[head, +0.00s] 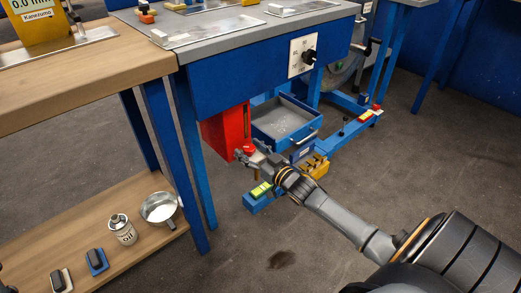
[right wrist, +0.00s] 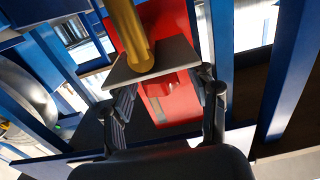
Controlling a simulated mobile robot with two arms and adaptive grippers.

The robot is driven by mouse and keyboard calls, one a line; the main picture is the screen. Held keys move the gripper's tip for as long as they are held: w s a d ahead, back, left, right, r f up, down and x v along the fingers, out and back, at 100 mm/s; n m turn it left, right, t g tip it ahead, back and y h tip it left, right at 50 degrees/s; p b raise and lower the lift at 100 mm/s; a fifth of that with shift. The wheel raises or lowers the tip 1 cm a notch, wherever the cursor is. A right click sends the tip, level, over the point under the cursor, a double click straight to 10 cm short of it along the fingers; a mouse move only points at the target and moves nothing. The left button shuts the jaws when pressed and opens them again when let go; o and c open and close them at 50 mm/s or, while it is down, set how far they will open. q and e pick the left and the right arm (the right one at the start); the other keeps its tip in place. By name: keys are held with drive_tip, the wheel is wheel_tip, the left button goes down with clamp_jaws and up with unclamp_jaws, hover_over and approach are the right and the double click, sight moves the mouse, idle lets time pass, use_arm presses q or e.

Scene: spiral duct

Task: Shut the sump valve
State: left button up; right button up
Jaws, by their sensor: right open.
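A small red valve handle (head: 248,149) shows at the foot of a red box (head: 225,130) under the blue bench. A brass pipe (head: 257,173) shows just below it. My right gripper (head: 256,157) is open and close beside the handle; whether it touches is unclear. In the right wrist view the brass pipe (right wrist: 128,28) meets a grey plate (right wrist: 150,64), with a red part (right wrist: 170,84) behind it. The plate's lower edge lies near the open fingers (right wrist: 163,106) and partly hides the red part. My left gripper is not in view.
An open blue drawer (head: 284,118) is just right of the red box. A yellow block (head: 315,167) and a blue foot bar (head: 258,200) are near my right gripper.

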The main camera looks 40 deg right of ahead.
drive_tip(key=s+d, duration=0.1)
drive_tip(key=s, duration=1)
drive_tip(key=shift+s, duration=0.15)
